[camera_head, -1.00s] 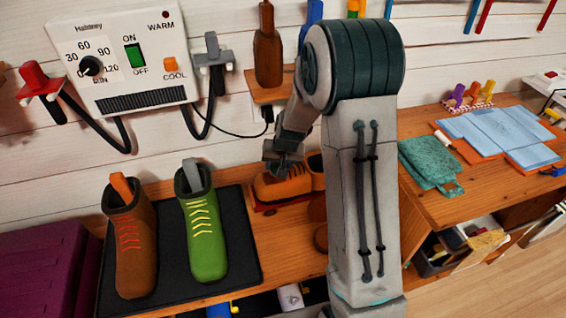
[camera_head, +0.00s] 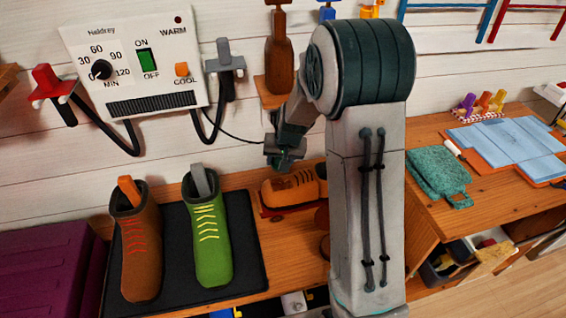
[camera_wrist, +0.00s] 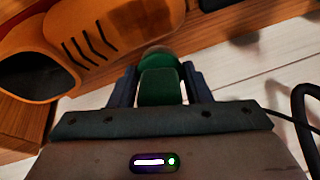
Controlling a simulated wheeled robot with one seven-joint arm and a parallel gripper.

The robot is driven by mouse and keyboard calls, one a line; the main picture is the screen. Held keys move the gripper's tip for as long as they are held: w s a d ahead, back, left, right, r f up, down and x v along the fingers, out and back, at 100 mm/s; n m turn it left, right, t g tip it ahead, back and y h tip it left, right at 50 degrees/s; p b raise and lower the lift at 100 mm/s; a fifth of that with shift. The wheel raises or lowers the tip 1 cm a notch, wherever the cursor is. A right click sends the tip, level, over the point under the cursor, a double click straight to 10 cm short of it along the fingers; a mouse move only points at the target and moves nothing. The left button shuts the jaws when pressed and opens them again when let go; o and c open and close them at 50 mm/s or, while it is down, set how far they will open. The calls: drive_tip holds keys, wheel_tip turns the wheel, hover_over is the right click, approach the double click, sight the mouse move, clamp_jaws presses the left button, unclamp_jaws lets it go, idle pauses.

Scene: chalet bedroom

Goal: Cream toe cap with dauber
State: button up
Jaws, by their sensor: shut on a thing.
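A tan-orange shoe (camera_head: 287,190) lies on a red stand (camera_head: 270,212) on the wooden bench. In the wrist view the shoe (camera_wrist: 75,40) fills the upper left, with its opening and dark lace lines showing. My gripper (camera_head: 283,162) is above the shoe's left part in the head view, with a small gap between them. In the wrist view my gripper (camera_wrist: 160,82) is shut on a green-handled dauber (camera_wrist: 160,88). The dauber's round head (camera_wrist: 157,56) is blurred near the shoe's edge; I cannot tell whether they touch. My arm hides part of the bench right of the shoe.
A brown boot (camera_head: 138,245) and a green boot (camera_head: 210,240) stand on a black mat (camera_head: 180,280) to the left. A dryer box (camera_head: 135,60) with cables hangs on the wall. A teal cloth (camera_head: 437,172) lies on the right table.

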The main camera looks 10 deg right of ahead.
drive_tip(key=shift+w+a+r, duration=0.1)
drive_tip(key=shift+a+r, duration=0.25)
drive_tip(key=shift+r, duration=0.2)
drive_tip(key=shift+r+p, duration=0.35)
drive_tip(key=shift+p, duration=0.1)
drive_tip(key=shift+r+p, duration=0.95)
drive_tip(key=shift+r, duration=0.6)
drive_tip(key=shift+d+f, duration=0.1)
drive_tip(key=shift+f, duration=0.05)
